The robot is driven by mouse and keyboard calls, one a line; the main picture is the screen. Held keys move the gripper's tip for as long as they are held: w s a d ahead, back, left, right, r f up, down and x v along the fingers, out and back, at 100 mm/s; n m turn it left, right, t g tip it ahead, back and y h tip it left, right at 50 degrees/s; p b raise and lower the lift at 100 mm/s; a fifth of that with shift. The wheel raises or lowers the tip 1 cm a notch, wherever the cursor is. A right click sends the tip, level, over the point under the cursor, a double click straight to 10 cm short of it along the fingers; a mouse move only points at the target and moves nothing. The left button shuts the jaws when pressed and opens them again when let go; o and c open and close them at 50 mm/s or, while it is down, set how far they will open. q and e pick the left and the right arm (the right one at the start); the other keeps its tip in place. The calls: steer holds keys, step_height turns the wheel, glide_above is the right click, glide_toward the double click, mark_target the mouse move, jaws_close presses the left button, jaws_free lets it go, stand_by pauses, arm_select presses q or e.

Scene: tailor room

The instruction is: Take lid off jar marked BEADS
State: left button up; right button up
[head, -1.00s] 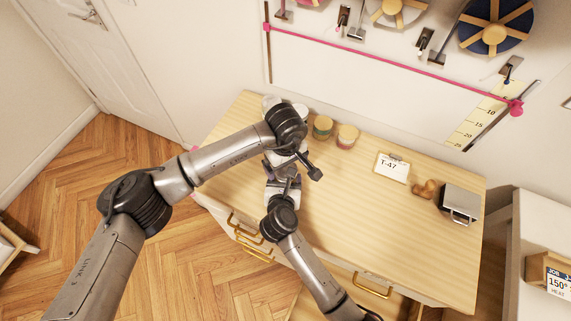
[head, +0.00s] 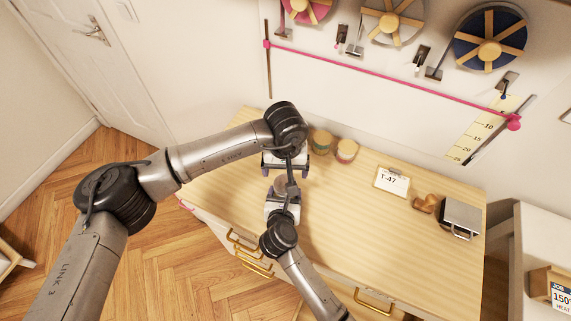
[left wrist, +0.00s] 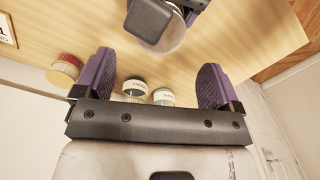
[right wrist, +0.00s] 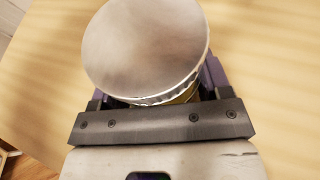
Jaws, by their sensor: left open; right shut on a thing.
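A jar with a round silver metal lid (right wrist: 145,45) is held in my right gripper (right wrist: 155,95); its label is hidden. The lid is still on it, and yellowish contents show just below the rim. In the head view the jar (head: 280,185) is a small shape between my two grippers, above the bench's left part. My left gripper (head: 285,168) is open and empty, just beyond the jar. In the left wrist view its purple fingers (left wrist: 155,80) are spread apart, and the lid (left wrist: 174,34) shows at the top, ahead of them and apart from them.
The left wrist view also shows a dark-lidded jar (left wrist: 134,87). A T-47 card (head: 391,181), wooden stamp (head: 426,203) and metal box (head: 461,217) are farther right. The bench middle is clear.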

mark_target(285, 181)
arm_select(q)
steer(key=shift+f, duration=3.25)
steer(key=c, duration=0.9)
steer(key=n, duration=0.6)
steer(key=shift+n, duration=0.4)
steer(key=shift+c, duration=0.2)
steer(key=o, duration=1)
steer(key=shift+r, duration=0.2)
